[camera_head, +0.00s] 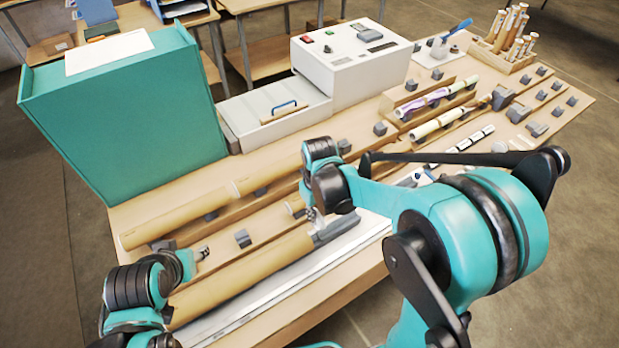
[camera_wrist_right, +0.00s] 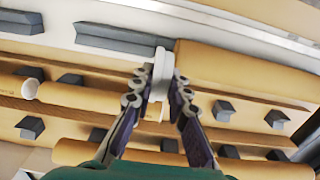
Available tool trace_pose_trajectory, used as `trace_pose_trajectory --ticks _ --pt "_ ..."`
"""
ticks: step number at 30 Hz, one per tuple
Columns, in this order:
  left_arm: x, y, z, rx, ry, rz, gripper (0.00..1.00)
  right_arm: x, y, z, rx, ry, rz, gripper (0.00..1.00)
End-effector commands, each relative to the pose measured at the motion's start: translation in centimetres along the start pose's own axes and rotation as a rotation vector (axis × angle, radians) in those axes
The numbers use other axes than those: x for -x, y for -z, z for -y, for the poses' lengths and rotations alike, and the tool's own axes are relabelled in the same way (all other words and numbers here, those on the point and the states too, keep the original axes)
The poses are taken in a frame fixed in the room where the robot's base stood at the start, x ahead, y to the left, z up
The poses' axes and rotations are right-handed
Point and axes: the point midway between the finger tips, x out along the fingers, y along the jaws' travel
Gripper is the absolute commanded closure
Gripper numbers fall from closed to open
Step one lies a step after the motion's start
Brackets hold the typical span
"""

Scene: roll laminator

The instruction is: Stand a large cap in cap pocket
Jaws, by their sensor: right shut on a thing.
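In the right wrist view a pale, flat-headed cap (camera_wrist_right: 160,72) is held between the fingertips of my right gripper (camera_wrist_right: 160,88), which is shut on it. The cap is close to the end of a thick brown tube (camera_wrist_right: 245,68) and a long grey block (camera_wrist_right: 118,38). In the head view my right gripper (camera_head: 313,216) is low over the front of the table, beside the grey block (camera_head: 333,229); the cap is hard to make out there. My left gripper (camera_head: 200,254) is at the lower left near the thick tube (camera_head: 245,266); its opening is unclear. I cannot identify the cap pocket for certain.
Long brown tubes (camera_head: 180,218) lie in rows on the wooden table with small grey blocks (camera_head: 243,238) between them. A teal cabinet (camera_head: 125,115) and a white machine (camera_head: 350,62) stand behind. A tube crate (camera_head: 500,55) is at the far right.

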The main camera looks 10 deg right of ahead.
Motion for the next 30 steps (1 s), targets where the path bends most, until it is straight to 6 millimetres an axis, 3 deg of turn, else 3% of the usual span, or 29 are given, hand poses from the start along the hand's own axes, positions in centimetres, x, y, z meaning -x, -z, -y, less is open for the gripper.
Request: trace_pose_trajectory --ticks 4,11,30 --pt "0.2 0.1 0.0 0.0 0.0 0.001 0.56 0.2 -0.1 0.2 0.01 0.0 0.0 1.0" --pt "-0.8 -0.6 0.0 0.0 0.0 0.001 0.56 -1.4 0.0 0.1 0.01 0.0 0.0 1.0" --pt "-5.4 -3.9 0.0 0.0 0.0 0.0 0.56 -8.8 -0.1 0.1 0.009 0.0 0.0 1.0"
